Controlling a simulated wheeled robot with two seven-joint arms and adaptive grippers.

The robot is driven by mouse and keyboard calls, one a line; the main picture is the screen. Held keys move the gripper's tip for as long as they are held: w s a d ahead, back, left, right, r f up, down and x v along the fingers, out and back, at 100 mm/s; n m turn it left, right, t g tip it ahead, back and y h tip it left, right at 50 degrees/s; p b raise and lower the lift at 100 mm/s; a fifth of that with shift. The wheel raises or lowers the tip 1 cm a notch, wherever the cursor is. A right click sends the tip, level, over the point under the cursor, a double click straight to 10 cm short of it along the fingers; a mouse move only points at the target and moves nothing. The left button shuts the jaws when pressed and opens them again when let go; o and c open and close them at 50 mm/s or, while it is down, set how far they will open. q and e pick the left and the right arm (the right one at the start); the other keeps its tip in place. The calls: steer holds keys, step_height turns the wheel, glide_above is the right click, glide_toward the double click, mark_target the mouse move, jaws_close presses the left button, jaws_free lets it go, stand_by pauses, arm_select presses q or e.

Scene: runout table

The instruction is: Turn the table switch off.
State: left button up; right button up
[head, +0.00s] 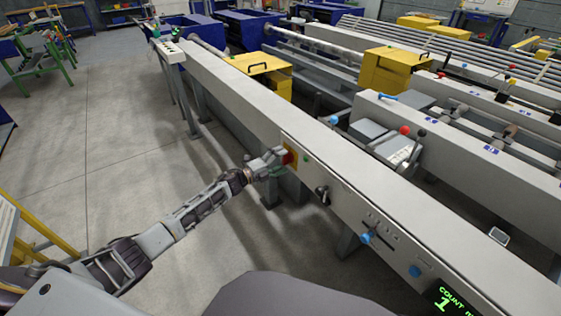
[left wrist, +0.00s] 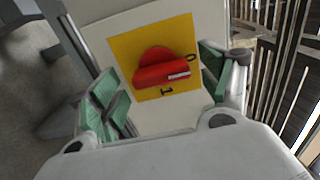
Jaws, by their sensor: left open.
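The table switch (head: 288,158) is a red rotary handle on a yellow plate on the near side face of the long grey table (head: 345,185). My left gripper (head: 276,160) is at the switch. Its green-padded fingers (left wrist: 162,88) are open, one on each side of the plate, with the handle between them. Contact is not clear. My right gripper is not in view.
A lit count display (head: 455,301) is at the lower right. The floor (head: 110,135) left of the table is open.

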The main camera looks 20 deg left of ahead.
arm_select(q)
steer(key=v, duration=1.2)
stand_by(0.6)
stand_by(0.6)
